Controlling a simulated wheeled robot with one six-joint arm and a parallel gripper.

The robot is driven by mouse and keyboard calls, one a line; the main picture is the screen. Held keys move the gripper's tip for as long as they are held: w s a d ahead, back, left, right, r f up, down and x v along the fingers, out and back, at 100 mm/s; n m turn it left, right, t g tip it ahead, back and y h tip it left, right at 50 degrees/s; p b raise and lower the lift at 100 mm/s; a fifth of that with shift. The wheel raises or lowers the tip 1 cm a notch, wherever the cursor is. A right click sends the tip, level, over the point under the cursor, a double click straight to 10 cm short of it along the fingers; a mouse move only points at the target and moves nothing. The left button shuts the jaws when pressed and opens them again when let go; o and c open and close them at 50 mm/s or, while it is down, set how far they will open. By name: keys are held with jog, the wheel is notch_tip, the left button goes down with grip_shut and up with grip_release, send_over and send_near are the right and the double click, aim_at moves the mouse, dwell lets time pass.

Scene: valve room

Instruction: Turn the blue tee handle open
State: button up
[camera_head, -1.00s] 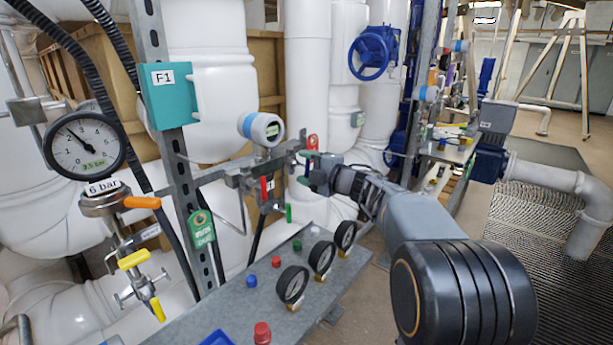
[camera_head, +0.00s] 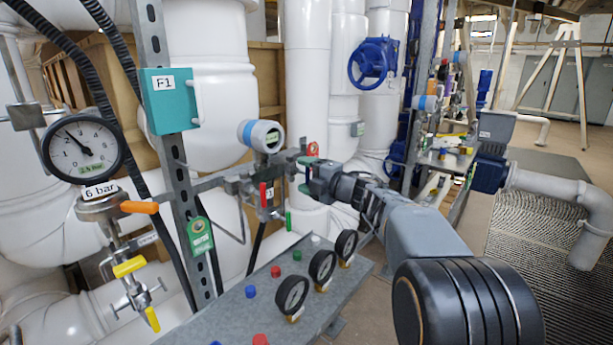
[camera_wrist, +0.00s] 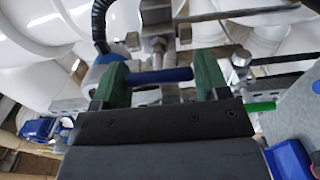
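In the wrist view the blue tee handle (camera_wrist: 160,76) shows as a straight blue bar lying crosswise between the two green fingertips of my gripper (camera_wrist: 158,84). The fingers stand well apart, one near each end of the bar. I cannot tell whether they touch its ends. A metal stem and fitting show behind the bar. In the head view my gripper (camera_head: 305,176) is at the right end of the pipe run, and the blue handle there is hidden by it.
A red-handled valve (camera_head: 263,195) hangs left of my gripper, below a round blue-and-white transmitter (camera_head: 262,135). A grey panel (camera_head: 262,318) with several black gauges and coloured buttons lies below. The large dial gauge (camera_head: 83,147) is at far left. Open floor lies right.

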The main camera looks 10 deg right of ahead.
jog(key=o, duration=0.3)
jog(key=v, duration=1.4)
jog(key=shift+w, duration=0.1)
